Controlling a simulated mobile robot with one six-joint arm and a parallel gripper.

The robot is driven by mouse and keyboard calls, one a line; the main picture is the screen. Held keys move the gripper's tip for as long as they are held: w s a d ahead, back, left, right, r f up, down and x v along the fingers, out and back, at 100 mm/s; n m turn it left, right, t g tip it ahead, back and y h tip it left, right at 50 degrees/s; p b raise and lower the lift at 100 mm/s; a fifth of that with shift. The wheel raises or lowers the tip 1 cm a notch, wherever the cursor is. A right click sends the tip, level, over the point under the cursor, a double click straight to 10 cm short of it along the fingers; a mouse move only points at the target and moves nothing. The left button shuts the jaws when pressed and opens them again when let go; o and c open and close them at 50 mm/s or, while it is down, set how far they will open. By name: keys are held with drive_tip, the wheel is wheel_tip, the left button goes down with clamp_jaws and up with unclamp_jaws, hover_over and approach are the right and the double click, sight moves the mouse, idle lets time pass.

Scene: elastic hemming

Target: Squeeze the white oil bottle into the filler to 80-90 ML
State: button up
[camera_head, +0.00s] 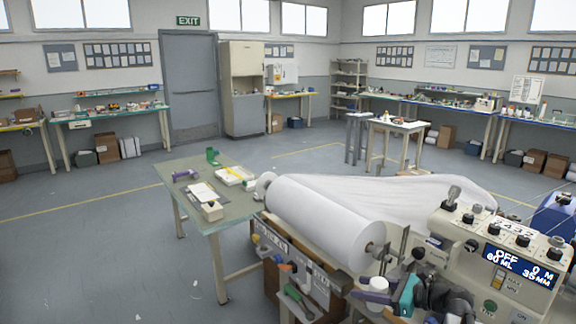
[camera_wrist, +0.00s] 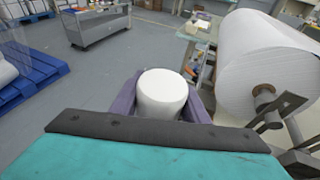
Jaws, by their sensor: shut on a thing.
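The white oil bottle (camera_wrist: 162,95) is between the purple fingers of my gripper (camera_wrist: 160,103) in the wrist view, its rounded white end showing. In the head view the bottle (camera_head: 379,284) and my gripper (camera_head: 376,296) are at the lower middle, left of the sewing machine (camera_head: 462,232). My gripper is shut on the bottle. The machine's blue display (camera_head: 520,267) reads OFF, 60 ML, 0 M, 35 MM. I cannot tell for sure which part is the filler; the bottle's lower part is hidden.
A large white fabric roll (camera_head: 322,222) lies close behind my gripper, with a cloth (camera_head: 410,196) spread behind it. A green table (camera_head: 190,182) with small items stands at the left. Hand tools (camera_head: 298,298) hang on the front panel. Open floor lies left.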

idle(0.3)
drive_tip(key=a, duration=0.6)
drive_tip(key=shift+s, duration=0.15)
